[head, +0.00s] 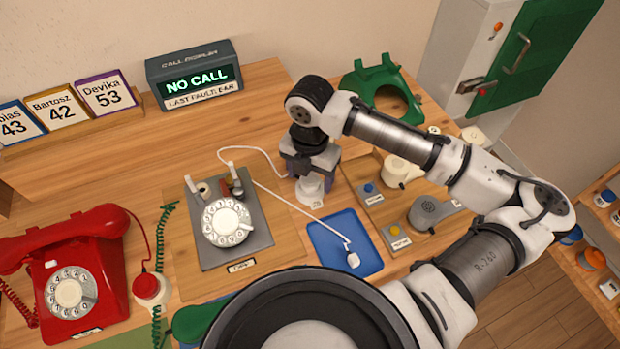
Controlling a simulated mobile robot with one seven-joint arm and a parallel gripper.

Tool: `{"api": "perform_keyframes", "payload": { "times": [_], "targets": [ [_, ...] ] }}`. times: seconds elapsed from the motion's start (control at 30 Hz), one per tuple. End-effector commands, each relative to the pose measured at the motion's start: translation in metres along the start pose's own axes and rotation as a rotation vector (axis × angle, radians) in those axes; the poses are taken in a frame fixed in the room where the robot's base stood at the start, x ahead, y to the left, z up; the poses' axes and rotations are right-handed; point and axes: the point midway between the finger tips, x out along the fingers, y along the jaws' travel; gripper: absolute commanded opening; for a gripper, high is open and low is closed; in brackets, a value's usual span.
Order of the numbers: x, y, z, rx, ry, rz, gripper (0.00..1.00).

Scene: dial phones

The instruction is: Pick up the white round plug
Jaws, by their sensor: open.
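A white round piece (310,188) stands on the wooden table just below my gripper, beside a small label.
A grey panel with a white dial (228,222) lies left of my gripper. A red phone (70,275) is at far left, a lit display (195,75) at the back, and a green handset frame (385,88) behind right. Cream and grey pieces (428,212) crowd the right.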

Motion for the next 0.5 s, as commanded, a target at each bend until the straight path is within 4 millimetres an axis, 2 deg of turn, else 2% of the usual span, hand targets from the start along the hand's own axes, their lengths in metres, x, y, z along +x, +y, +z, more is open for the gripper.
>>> {"api": "perform_keyframes", "payload": {
  "times": [0.1,0.3,0.5],
  "targets": [
    [0.0073,-0.0003,-0.0001,0.0,0.0,-0.001,0.67],
    [0.0081,-0.0001,0.0001,0.0,-0.001,0.0,0.67],
    [0.0078,0.0,0.0001,0.0,-0.001,0.0,0.42]
  ]
}}
